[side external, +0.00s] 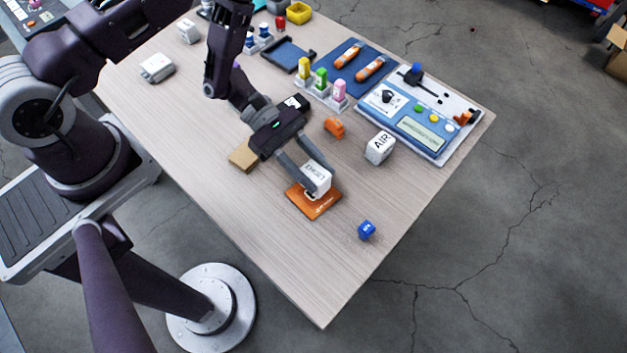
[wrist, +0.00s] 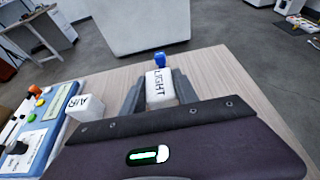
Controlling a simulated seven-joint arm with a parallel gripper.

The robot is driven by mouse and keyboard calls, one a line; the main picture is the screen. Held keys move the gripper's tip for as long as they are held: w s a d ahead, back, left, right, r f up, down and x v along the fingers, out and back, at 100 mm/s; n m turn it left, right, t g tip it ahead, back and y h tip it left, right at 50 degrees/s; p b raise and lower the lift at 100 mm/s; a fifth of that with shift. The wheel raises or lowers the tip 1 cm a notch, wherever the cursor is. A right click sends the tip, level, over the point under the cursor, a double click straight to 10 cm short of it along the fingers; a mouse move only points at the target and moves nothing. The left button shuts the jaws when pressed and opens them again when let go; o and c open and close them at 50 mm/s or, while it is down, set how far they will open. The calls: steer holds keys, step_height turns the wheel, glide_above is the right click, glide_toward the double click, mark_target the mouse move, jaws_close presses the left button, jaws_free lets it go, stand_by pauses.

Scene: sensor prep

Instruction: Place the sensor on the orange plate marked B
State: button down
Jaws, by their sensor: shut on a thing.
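A white sensor block (side external: 314,177) is between the fingers of my gripper (side external: 304,183), which is shut on it. In the wrist view the block (wrist: 159,90) reads "LIGHT", with my gripper's fingers (wrist: 160,95) on both sides. The orange plate (side external: 326,205) lies flat on the table directly below the block. The block seems to be at or just above the plate; I cannot tell whether they touch. The plate's mark is too small to read. In the wrist view the plate is hidden.
A white block marked "AIR" (side external: 380,147) stands to the right, with a small orange piece (side external: 334,127) near it. A tan block (side external: 243,155) is left of my gripper. A blue panel (side external: 420,125) lies at the far right.

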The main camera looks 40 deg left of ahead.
mark_target(313, 181)
steer(key=shift+f, duration=1.75)
steer(key=shift+f, duration=0.2)
steer(key=c, duration=0.9)
jaws_free()
